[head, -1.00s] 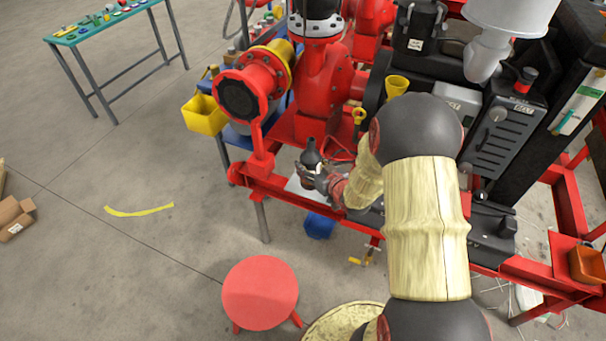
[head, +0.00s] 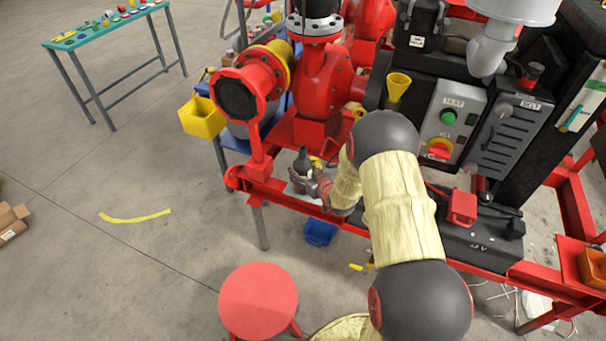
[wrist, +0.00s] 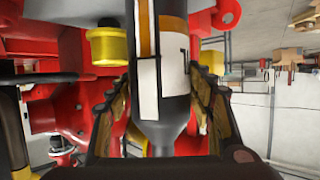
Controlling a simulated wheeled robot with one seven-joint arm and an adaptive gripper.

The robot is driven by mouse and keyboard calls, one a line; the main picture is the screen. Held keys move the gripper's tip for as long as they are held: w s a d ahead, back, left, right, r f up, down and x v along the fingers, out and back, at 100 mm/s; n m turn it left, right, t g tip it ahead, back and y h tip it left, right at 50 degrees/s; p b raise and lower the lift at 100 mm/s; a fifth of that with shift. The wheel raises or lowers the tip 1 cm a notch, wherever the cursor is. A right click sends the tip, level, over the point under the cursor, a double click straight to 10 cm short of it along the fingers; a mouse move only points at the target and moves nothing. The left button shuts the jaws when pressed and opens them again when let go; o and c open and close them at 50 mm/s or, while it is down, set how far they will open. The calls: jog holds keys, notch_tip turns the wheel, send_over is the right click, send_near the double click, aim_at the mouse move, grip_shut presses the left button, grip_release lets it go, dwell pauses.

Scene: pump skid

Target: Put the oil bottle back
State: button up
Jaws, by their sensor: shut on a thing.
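The oil bottle is dark with a narrow neck. In the head view the bottle (head: 304,160) stands up out of my gripper (head: 309,180), above the front of the red skid frame. In the wrist view the bottle (wrist: 172,80), with a white and orange label, runs down the middle between my gripper's two fingers (wrist: 160,115). The fingers are closed on its sides. The bottle's lower part is partly hidden by my gripper in the head view. I cannot tell whether its base touches anything.
A red pump (head: 322,85) stands just behind the bottle. A yellow funnel (head: 398,86) and a control box (head: 452,118) are to the right. A blue bin (head: 320,229) sits below the frame. A red stool (head: 258,300) stands in front. The floor at left is mostly clear.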

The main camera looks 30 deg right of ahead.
jog(key=shift+r, duration=0.25)
jog(key=shift+f, duration=0.1)
jog(key=shift+f, duration=0.15)
jog(key=o, duration=1.4)
jog(key=shift+c, duration=0.2)
